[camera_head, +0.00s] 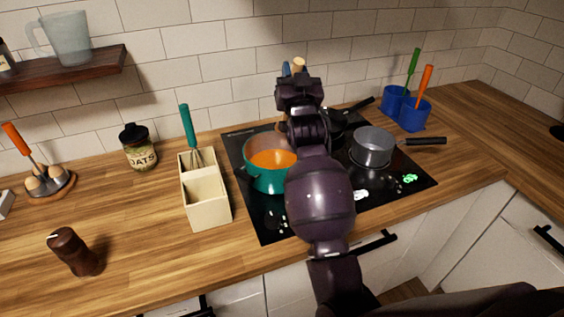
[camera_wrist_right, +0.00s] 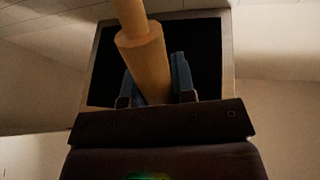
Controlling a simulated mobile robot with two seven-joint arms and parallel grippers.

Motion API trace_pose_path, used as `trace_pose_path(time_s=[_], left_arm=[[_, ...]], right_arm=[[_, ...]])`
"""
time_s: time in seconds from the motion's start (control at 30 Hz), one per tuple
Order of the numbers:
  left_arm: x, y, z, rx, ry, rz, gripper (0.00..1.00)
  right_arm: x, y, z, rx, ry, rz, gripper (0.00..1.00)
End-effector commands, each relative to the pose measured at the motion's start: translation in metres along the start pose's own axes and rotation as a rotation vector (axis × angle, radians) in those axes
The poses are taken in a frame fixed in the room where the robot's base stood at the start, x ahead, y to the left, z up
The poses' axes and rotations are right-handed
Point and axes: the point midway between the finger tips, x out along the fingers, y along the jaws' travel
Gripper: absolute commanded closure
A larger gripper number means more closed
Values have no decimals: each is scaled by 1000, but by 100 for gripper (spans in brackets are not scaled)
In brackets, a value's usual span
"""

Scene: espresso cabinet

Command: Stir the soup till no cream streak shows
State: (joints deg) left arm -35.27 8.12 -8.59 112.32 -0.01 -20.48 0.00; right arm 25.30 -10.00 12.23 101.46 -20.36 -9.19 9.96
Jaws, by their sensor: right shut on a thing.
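The soup pot (camera_head: 265,182) is teal and stands on the left part of the black hob. Its visible soup (camera_head: 272,160) is plain orange, with no cream streak seen; my right arm hides the pot's right side. My right gripper (camera_head: 295,72) is behind and above the pot, shut on a wooden handle (camera_head: 299,63). In the wrist view the handle (camera_wrist_right: 148,65) runs between the two blue-grey fingers of the gripper (camera_wrist_right: 156,82). The handle's far end is hidden, so I cannot tell whether it reaches the soup. My left gripper is not in view.
On the hob (camera_head: 262,222) are a grey saucepan (camera_head: 373,147) and a dark pan (camera_head: 336,122). A wooden holder (camera_head: 207,205) with a teal-handled whisk (camera_head: 189,128) stands left of the pot. Blue holders (camera_head: 410,113) stand at the back right. The front-left counter holds a brown mill (camera_head: 72,250).

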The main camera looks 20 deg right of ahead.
Motion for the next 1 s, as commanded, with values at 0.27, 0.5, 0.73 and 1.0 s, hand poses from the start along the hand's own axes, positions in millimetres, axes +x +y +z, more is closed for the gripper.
trace_pose_path(time_s=[0.27,0.5,0.73,1.0], left_arm=[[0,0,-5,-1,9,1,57],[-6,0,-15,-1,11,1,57],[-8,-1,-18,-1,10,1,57],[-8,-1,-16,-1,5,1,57]], right_arm=[[0,0,-1,0,1,0,99],[7,-1,-16,0,2,0,99],[15,-3,-34,0,4,-1,99],[20,-4,-46,0,0,0,99]])
